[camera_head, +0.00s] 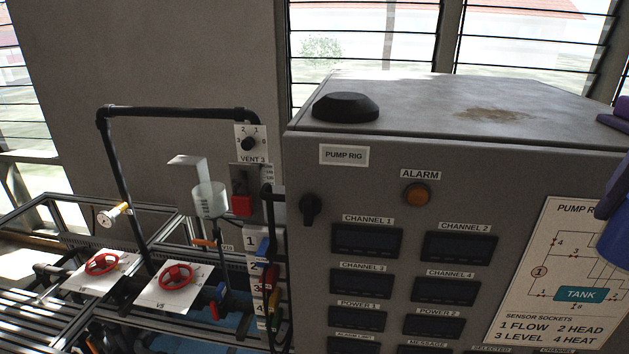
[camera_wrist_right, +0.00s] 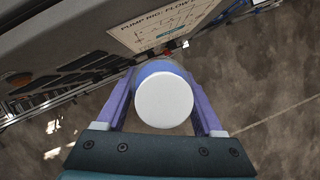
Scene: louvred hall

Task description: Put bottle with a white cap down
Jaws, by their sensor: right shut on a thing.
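The bottle with a white cap (camera_wrist_right: 164,101) is between the two purple fingers of my right gripper (camera_wrist_right: 161,82) in the right wrist view. The gripper is shut on it, and the cap faces the wrist camera. The cap hides most of the bottle; a bluish-grey part shows just above it. In the head view, part of a blue body, which looks like the bottle (camera_head: 616,240), shows at the right edge with purple gripper parts above it. My left gripper is not in view.
A grey pump rig cabinet (camera_head: 390,165) fills the middle and right of the head view, with a black knob-like dome (camera_head: 346,107) on its top. Red valve wheels (camera_head: 176,275) and pipes stand at the left. In the wrist view, bare floor (camera_wrist_right: 270,90) lies right of the bottle.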

